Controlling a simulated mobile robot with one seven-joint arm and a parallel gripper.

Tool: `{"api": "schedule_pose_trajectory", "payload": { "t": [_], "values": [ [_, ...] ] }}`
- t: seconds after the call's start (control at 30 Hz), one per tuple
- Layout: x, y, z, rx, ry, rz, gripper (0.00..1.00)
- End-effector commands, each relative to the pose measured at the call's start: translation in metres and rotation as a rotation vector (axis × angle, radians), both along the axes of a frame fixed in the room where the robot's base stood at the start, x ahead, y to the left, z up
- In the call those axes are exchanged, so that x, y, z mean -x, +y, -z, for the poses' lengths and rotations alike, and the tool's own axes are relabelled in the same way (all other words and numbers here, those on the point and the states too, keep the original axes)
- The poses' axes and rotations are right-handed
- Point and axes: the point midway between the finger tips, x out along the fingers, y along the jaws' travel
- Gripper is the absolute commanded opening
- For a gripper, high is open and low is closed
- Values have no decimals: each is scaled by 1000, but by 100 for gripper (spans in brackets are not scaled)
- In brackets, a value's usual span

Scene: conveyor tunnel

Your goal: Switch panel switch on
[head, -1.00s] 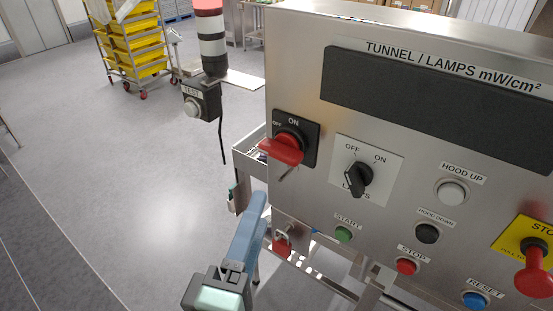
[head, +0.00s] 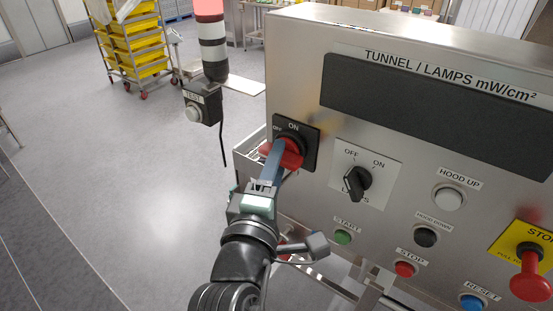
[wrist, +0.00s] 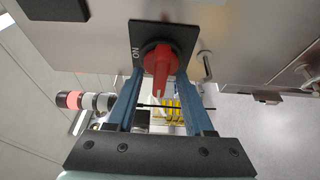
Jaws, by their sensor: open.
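The red rotary panel switch (head: 291,152) sits on a black plate marked OFF and ON, on the left of the steel panel. Its handle points left, away from the ON mark at the top. In the wrist view the red handle (wrist: 160,66) points down, with ON at the left of the plate. My gripper (head: 275,160) is open at the switch. In the wrist view the blue fingers of my gripper (wrist: 160,78) stand on either side of the handle, with gaps visible. In the head view the fingers partly cover the handle.
A black LAMPS selector (head: 357,182) is to the right, with a green START button (head: 343,237) below. A red STOP knob (head: 530,275) is at far right. A lamp stack with a TEST box (head: 201,107) stands left of the panel.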

Motion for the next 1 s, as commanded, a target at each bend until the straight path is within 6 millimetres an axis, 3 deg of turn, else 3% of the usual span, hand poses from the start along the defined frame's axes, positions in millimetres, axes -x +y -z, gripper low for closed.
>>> {"api": "schedule_pose_trajectory", "payload": {
  "t": [0.27, 0.5, 0.57, 1.0],
  "values": [
    [-1, 0, 1, 0, 1, 0, 51],
    [-1, 0, 1, 0, 1, 0, 8],
    [-1, 0, 1, 0, 1, 0, 0],
    [-1, 0, 4, -25, -16, 0, 0]
  ]
}}
